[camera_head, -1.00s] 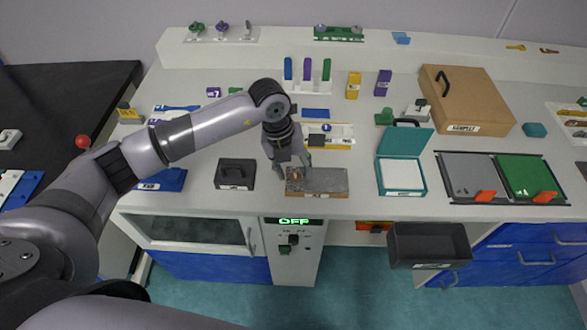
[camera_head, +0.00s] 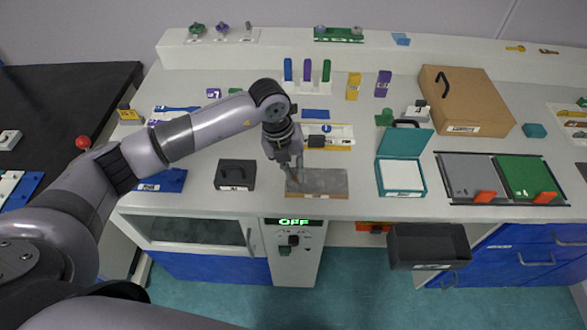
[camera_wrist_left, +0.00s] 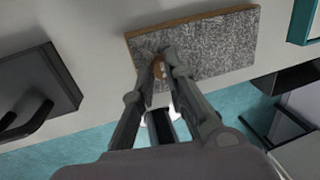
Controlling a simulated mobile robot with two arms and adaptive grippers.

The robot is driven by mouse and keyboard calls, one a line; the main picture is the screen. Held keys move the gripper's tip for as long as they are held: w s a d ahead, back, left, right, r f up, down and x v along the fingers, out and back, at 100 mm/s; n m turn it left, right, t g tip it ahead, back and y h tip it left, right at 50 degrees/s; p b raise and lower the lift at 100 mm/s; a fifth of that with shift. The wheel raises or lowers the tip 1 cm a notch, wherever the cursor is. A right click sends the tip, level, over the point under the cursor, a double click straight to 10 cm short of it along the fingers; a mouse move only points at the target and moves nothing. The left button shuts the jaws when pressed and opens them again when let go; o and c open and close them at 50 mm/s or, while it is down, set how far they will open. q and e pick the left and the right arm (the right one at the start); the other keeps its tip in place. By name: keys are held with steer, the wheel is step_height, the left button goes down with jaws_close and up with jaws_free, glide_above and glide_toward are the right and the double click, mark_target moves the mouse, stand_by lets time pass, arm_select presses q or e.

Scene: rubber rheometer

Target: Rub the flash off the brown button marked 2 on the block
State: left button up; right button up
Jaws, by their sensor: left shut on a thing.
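The grey, rough-topped block (camera_head: 325,181) with a brown lower edge lies near the front of the bench. It also fills the upper middle of the left wrist view (camera_wrist_left: 205,48). My left gripper (camera_head: 293,182) points down at the left end of the block. In the left wrist view, its fingertips (camera_wrist_left: 160,66) are shut on the small brown button (camera_wrist_left: 157,67) over the block's edge area. The fingers hide most of the button, and I cannot read its mark. I cannot tell whether it touches the block. My right gripper is not in view.
A dark box with a handle (camera_head: 236,174) stands left of the block. An open teal case (camera_head: 421,178) stands to the right. A black bin (camera_head: 430,243) hangs at the bench front. Bare bench top lies between the block and the teal case.

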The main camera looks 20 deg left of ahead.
mark_target(325, 180)
arm_select(q)
jaws_close()
